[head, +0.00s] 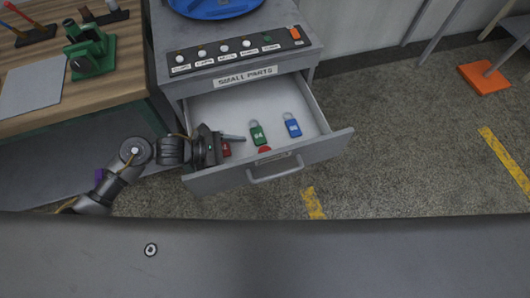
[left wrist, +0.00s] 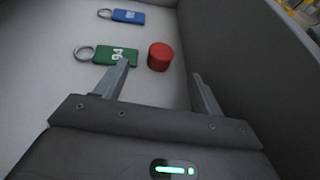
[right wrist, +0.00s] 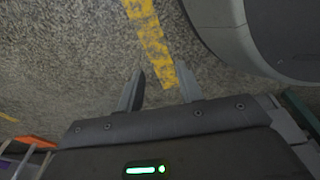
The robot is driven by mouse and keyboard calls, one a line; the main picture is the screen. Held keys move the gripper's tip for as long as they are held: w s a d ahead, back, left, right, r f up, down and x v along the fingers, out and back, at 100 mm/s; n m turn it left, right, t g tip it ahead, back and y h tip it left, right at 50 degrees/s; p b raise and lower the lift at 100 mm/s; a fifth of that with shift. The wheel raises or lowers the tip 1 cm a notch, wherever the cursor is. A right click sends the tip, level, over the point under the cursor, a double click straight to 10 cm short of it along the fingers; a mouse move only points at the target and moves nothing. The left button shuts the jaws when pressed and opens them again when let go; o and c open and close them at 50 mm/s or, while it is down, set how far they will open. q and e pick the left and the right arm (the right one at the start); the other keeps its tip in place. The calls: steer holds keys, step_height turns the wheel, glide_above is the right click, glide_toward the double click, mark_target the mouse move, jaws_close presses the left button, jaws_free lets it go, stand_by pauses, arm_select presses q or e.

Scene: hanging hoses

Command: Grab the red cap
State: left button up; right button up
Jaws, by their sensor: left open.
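The red cap (head: 264,150) is a small red cylinder in the open drawer, near its front wall. It also shows in the left wrist view (left wrist: 160,57), upright on the drawer floor, a little beyond my fingertips and in line with the gap between them. My left gripper (head: 238,142) is inside the drawer, left of the cap. In the left wrist view my left gripper (left wrist: 161,75) is open and empty. My right gripper (right wrist: 160,74) is open and empty above the floor, outside the drawer.
The drawer (head: 327,151) also holds a green tag (head: 257,134), a blue tag (head: 292,126) and a red item (head: 227,149) partly hidden by my left gripper. The drawer's front wall (left wrist: 228,55) runs close on the right in the left wrist view. A wooden bench (head: 125,62) stands left.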

mark_target(260, 152)
arm_select(q)
steer(key=shift+x, duration=0.9)
steer(key=p+x, duration=0.1)
steer(key=x, duration=0.3)
steer(key=shift+d+r, duration=0.15)
steer(key=shift+d, duration=0.35)
arm_select(e)
steer(key=s, duration=0.1)
steer(key=s+d+f, duration=0.2)
steer(key=shift+s+f, duration=0.15)
steer(key=shift+s, duration=0.25)
arm_select(q)
steer(key=c, duration=1)
